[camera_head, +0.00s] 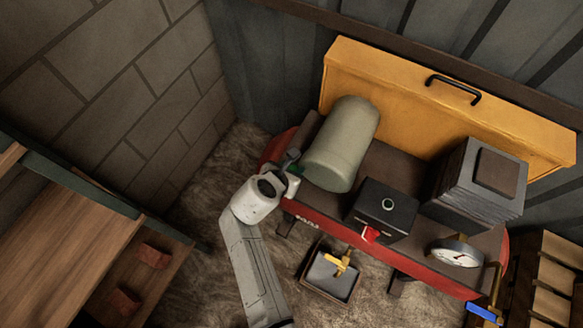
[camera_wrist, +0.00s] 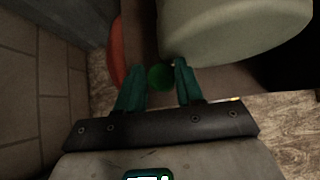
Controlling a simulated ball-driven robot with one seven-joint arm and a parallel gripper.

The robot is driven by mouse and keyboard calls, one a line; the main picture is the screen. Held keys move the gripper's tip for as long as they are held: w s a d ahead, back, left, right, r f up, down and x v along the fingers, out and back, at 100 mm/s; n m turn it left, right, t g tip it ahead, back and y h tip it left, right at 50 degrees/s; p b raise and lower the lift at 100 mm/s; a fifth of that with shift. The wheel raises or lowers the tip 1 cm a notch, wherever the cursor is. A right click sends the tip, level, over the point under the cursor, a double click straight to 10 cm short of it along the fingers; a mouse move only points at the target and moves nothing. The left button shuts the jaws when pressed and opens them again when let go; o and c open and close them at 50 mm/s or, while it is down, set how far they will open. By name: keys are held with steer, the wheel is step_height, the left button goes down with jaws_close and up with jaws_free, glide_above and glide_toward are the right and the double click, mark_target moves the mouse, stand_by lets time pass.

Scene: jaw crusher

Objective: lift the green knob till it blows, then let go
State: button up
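The green knob (camera_wrist: 158,77) shows in the wrist view as a small round green shape between the two teal fingers of my gripper (camera_wrist: 155,67). The fingers are apart, with a gap visible on each side of the knob, so my gripper is open around or just above it. I cannot tell the exact depth. In the head view my gripper (camera_head: 291,161) is at the left end of the red compressor (camera_head: 335,227), beside the grey-green cylinder (camera_head: 345,142). The knob cannot be made out there, hidden by or blending with the fingers.
The cylinder stands close to the right finger in the wrist view (camera_wrist: 235,30). A black box (camera_head: 383,205) with a red switch, a gauge (camera_head: 457,254) and a blue-handled valve (camera_head: 484,312) sit farther right. A wooden shelf (camera_head: 75,235) is at left. A yellow case (camera_head: 440,110) stands behind.

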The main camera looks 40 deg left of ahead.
steer(key=o, duration=0.3)
steer(key=shift+o, duration=0.2)
steer(key=p+v, duration=0.1)
steer(key=v, duration=0.9)
steer(key=shift+s+r, duration=0.25)
steer(key=shift+r, duration=0.05)
